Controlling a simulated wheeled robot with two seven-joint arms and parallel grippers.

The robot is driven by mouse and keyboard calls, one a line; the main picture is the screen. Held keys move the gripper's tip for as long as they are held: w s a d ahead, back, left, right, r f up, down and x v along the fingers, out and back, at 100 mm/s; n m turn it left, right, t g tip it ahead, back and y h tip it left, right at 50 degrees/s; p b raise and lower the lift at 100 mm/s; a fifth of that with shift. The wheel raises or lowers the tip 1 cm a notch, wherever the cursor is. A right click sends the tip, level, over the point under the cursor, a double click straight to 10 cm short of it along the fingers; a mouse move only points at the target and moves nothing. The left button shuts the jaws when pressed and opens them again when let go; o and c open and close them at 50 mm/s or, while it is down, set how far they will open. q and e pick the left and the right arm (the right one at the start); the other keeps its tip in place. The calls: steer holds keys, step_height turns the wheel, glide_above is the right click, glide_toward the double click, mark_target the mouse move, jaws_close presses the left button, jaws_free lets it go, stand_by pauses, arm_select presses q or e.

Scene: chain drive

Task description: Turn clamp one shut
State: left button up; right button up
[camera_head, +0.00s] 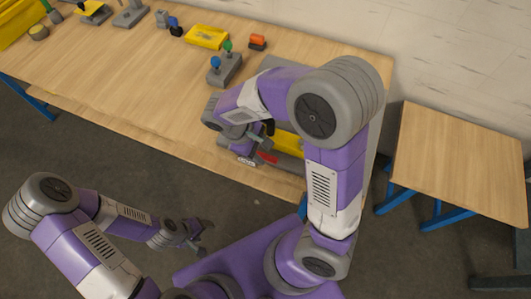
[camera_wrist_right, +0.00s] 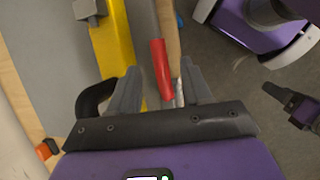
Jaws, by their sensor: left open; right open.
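A red clamp handle (camera_wrist_right: 160,70) lies between the fingers of my right gripper (camera_wrist_right: 161,75) in the right wrist view. Both fingers stand apart from it, with a gap on each side. In the head view the red handle (camera_head: 267,157) shows just below my right gripper (camera_head: 258,141), near the table's front edge. No label tells me whether this is clamp one. A yellow bar (camera_wrist_right: 112,40) runs beside the handle. The rest of the clamp is hidden by my arm and gripper. My left gripper (camera_head: 196,237) is open and empty, low over the floor in front of the table.
A black curved part (camera_wrist_right: 92,97) is close to my right gripper's left finger. A grey block with blue and green knobs (camera_head: 225,70), a yellow box (camera_head: 207,37) and an orange-black piece (camera_head: 257,42) stand farther back. A bare side table (camera_head: 455,160) stands at right.

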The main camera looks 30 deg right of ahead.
mark_target(268, 157)
steer(key=x, duration=0.3)
steer(key=shift+w+a+f+b, duration=0.1)
steer(key=shift+w+b, duration=0.1)
steer(key=shift+b, duration=0.2)
steer(key=shift+s+d+f, duration=0.2)
steer(key=shift+d+f, duration=0.05)
steer(key=shift+f, duration=0.2)
jaws_close()
